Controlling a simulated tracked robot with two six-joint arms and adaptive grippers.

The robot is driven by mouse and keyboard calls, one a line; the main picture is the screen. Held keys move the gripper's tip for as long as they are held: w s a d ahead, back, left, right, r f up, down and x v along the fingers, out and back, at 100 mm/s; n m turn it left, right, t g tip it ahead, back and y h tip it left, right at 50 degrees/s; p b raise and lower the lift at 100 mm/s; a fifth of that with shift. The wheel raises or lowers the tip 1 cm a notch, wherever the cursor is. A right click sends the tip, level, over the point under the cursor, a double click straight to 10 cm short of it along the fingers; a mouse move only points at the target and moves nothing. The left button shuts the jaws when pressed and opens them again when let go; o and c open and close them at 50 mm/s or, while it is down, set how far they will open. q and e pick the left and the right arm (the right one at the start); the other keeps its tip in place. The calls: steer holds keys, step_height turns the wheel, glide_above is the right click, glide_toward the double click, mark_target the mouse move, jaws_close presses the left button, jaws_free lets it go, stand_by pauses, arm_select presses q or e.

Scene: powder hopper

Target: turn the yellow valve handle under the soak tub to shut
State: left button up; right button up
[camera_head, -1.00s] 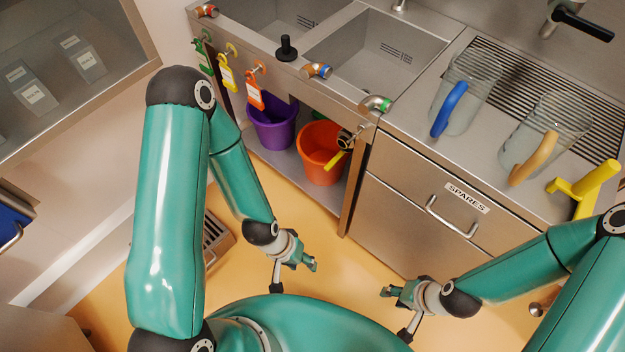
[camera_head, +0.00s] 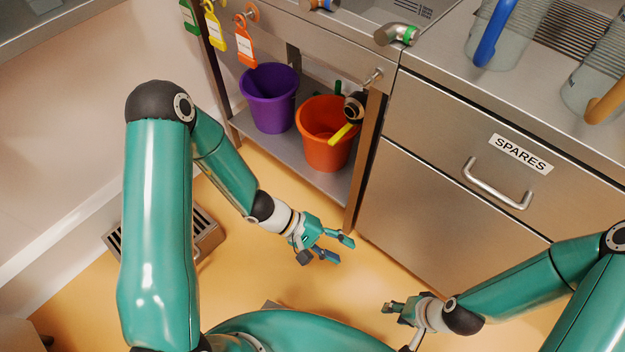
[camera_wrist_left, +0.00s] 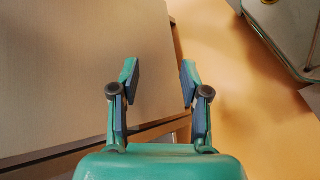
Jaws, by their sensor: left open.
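My left gripper (camera_head: 343,249) is open and empty, low over the floor and well below the handle in the head view. In the left wrist view its two fingers (camera_wrist_left: 160,80) are spread with nothing between them; the handle does not show there. My right gripper (camera_head: 388,306) is low at the right, away from the valve; its finger gap is unclear.
A purple bucket (camera_head: 269,98) and an orange bucket (camera_head: 325,140) stand on the lower shelf (camera_head: 290,158). A steel leg (camera_head: 366,160) is just right of the valve. The SPARES drawer cabinet (camera_head: 430,207) blocks the right side. The floor before the shelf is clear.

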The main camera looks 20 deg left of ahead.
arm_select(q)
steer(key=w+a+f+n+t+b, duration=0.1)
steer(key=w+f+t+b, duration=0.1)
steer(key=w+t+b, duration=0.3)
steer(key=w+a+f+n+t+b, duration=0.1)
steer(key=w+a+n+t, duration=0.1)
steer(key=w, duration=0.5)
steer(key=n+t+y+b, duration=0.3)
steer(key=t+y+b, duration=0.25)
steer(key=t, duration=0.35)
glide_toward(330, 144)
steer(key=w, duration=0.4)
steer(key=shift+h, duration=0.25)
steer(key=shift+d+b+x, duration=0.25)
steer(key=shift+b+x, duration=0.15)
steer(key=shift+x, duration=1.55)
steer(key=shift+d+b+x, duration=0.2)
steer(key=shift+b+x, duration=0.2)
steer(key=shift+x, duration=1.55)
arm_select(e)
step_height(330, 144, down, 16)
arm_select(q)
steer(key=shift+s+f, duration=0.15)
arm_select(e)
steer(key=shift+f, duration=0.1)
arm_select(q)
jaws_close()
